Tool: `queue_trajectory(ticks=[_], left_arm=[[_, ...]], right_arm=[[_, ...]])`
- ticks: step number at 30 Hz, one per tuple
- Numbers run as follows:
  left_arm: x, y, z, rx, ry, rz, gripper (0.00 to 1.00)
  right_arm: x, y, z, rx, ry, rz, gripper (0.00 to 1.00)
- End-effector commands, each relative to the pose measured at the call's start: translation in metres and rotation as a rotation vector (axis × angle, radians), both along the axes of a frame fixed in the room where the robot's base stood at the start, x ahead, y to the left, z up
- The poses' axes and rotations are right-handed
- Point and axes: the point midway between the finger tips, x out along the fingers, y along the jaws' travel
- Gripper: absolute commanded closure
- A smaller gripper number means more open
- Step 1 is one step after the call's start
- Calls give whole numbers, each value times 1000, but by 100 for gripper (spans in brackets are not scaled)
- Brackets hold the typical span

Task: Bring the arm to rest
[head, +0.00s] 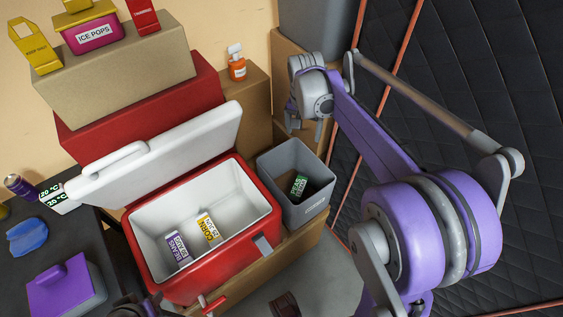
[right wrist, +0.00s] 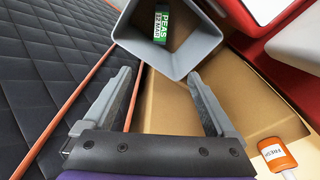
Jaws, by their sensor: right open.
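My right arm comes in from the lower right in the head view and reaches up along the quilted wall. My right gripper (right wrist: 157,105) shows in the right wrist view with its two fingers wide apart and nothing between them. In the head view the right gripper (head: 318,128) is small and partly hidden by its wrist, above and behind the grey bin (head: 292,205). The bin also shows ahead of the fingers in the wrist view (right wrist: 195,52), with a green peas packet (right wrist: 161,25) inside. My left gripper is not in view.
A red cooler (head: 255,235) stands open, its white lid (head: 165,155) tilted back, with beans (head: 178,247) and corn (head: 208,228) packets inside. An orange bottle (head: 237,68) stands on a cardboard box behind. The black quilted wall (head: 480,80) is close to my right arm.

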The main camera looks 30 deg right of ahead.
Motion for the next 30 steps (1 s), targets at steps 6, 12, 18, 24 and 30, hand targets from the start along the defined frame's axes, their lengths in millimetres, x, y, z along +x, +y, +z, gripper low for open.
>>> queue_trajectory(ticks=[6,12,18,24,30], left_arm=[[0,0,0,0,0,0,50],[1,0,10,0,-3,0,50],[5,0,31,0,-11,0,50],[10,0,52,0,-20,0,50],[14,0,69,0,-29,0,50]], right_arm=[[0,1,0,0,-1,2,9],[-18,28,14,-9,-33,104,9],[-64,85,34,-42,-116,357,9],[-117,132,37,-88,-208,617,9],[-159,162,27,-136,-287,823,9]])
